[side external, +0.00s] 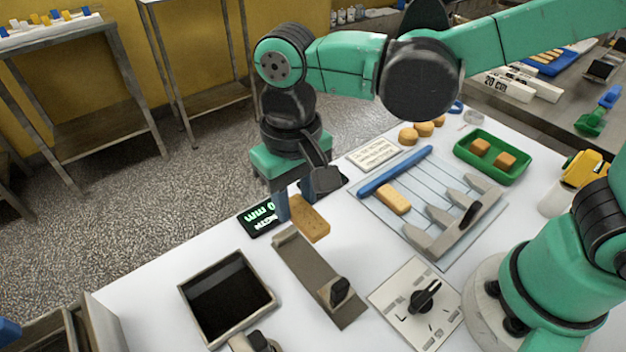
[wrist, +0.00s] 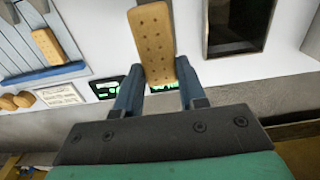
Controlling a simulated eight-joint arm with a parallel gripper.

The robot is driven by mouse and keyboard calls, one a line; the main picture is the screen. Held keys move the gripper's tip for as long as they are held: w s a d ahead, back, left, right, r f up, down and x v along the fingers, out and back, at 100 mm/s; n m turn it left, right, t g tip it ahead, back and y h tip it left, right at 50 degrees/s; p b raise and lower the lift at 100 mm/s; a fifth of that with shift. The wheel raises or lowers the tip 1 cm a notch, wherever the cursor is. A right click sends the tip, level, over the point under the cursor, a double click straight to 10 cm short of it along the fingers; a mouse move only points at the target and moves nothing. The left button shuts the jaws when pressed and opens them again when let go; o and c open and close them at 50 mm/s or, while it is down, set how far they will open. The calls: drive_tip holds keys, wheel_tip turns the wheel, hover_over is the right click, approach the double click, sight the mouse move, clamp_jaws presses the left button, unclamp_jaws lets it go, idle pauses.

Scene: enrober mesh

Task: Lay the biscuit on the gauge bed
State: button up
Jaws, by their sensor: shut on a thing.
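My gripper (side external: 303,200) is shut on an oblong tan biscuit (side external: 312,222). In the wrist view the biscuit (wrist: 152,42) sticks out lengthwise past the fingertips of my gripper (wrist: 160,88), its dotted face showing. The gauge bed (side external: 312,268) appears to be the long grey-brown plate with a black knob on its near end. The biscuit shows by the bed's far end; whether it touches the bed I cannot tell. The bed is not clearly visible in the wrist view. A black display (side external: 260,216) with green "0 mm" digits stands by the bed's far end.
A dark square pan (side external: 227,297) lies left of the bed, and a white dial panel (side external: 417,304) right of it. A green tray (side external: 493,157) holds brown pieces. Round biscuits (side external: 408,135) lie behind.

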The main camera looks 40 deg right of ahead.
sight(299, 255)
wheel_tip(299, 255, down, 10)
drive_tip(key=shift+r, duration=0.15)
idle(0.3)
drive_tip(key=o, duration=0.9)
wheel_tip(299, 255, up, 12)
drive_tip(key=shift+f, duration=0.1)
drive_tip(key=shift+d+r, duration=0.2)
drive_tip(key=shift+d, duration=0.1)
drive_tip(key=d+t, duration=0.2)
drive_tip(key=d, duration=0.3)
drive_tip(key=d+t, duration=0.2)
drive_tip(key=d, duration=0.3)
drive_tip(key=d+t, duration=0.3)
drive_tip(key=d, duration=0.3)
drive_tip(key=shift+w+r, duration=0.15)
drive_tip(key=shift+r, duration=0.25)
